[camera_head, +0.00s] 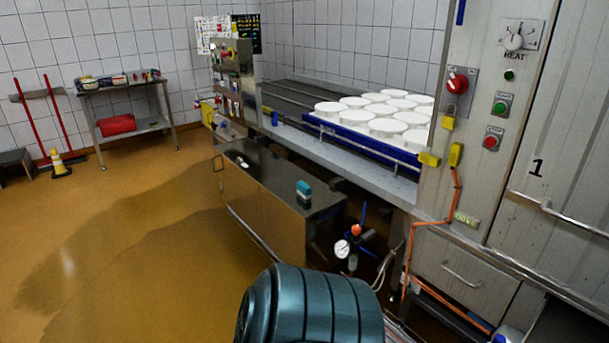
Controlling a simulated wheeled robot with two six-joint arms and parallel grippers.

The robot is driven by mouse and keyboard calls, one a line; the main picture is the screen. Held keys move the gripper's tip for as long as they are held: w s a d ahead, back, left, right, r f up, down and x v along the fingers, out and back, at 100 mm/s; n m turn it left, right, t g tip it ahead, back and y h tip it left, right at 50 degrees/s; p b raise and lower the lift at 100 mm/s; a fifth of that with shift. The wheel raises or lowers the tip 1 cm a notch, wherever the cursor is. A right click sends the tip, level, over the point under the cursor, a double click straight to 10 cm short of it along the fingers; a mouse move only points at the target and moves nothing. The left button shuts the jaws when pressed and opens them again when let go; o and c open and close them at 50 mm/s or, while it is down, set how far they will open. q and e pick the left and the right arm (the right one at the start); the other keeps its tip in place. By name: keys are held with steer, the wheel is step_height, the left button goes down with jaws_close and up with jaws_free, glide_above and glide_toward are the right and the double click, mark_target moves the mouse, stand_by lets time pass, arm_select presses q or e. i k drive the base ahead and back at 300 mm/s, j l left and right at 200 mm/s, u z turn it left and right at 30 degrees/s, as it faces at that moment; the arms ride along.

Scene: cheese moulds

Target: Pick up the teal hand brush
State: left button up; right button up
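Neither of my grippers is in view.
A conveyor with a blue rail (365,143) carries several white round moulds (387,127) behind the cabinet. A pressure gauge (342,248) and hoses stand right of it. A ribbed dark teal cylinder (312,308) fills the bottom middle. Wet floor (150,240) is open at left.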

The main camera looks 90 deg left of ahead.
mark_target(303, 189)
steer(key=j+u, duration=0.15)
steer(key=u, duration=2.65)
steer(key=i+l, duration=0.1)
steer(key=i, duration=0.7)
steer(key=i+l, duration=0.15)
steer(key=i, duration=0.65)
